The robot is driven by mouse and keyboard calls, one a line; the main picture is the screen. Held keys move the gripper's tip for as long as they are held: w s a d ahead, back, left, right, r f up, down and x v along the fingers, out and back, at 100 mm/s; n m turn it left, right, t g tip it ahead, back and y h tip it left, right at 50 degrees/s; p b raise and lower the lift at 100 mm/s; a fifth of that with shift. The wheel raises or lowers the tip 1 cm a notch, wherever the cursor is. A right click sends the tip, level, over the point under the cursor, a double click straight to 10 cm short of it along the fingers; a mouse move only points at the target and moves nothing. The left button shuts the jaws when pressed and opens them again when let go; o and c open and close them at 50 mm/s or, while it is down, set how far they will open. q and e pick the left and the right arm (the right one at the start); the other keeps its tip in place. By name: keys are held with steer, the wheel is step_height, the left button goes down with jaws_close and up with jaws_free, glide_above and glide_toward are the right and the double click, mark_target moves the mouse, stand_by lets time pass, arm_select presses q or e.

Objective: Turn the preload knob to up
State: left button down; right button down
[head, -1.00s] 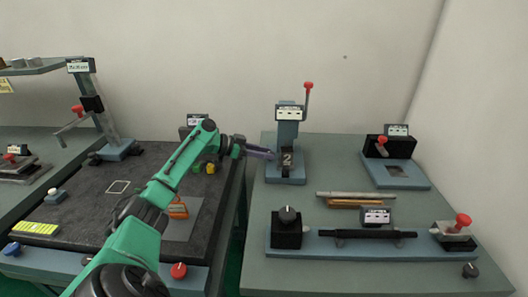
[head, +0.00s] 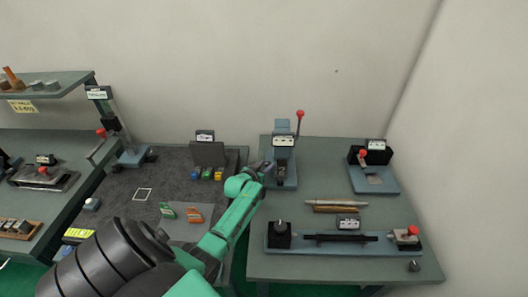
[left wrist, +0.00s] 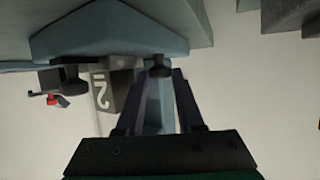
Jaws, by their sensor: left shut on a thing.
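The indexing device is a blue-grey post on a base (head: 286,184), with a label plate (head: 284,141) too small to read and a red-tipped lever. My left gripper (head: 268,168) is at its left side. In the left wrist view, the left gripper (left wrist: 160,75) is shut on a small dark round knob (left wrist: 159,64) beside the blue-grey base (left wrist: 110,35). The knob's pointing direction cannot be told. The right gripper is out of view.
On the same bench, a long blue fixture (head: 340,247) carries a black block with a round knob (head: 281,230), a dark bar and a red-ball clamp. Two rods (head: 336,206) lie behind it. Another fixture (head: 374,182) stands at right. A dark mat (head: 135,178) lies left.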

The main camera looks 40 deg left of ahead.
arm_select(q)
steer(key=shift+w+d+n+y, duration=0.1)
steer(key=shift+d+n+y, duration=0.25)
steer(key=shift+n+y, duration=0.45)
steer(key=shift+f+n+g+y, duration=0.1)
steer(key=shift+n+g+y, duration=0.4)
steer(key=shift+y, duration=0.1)
steer(key=c, duration=0.5)
jaws_free()
steer(key=shift+c, duration=0.2)
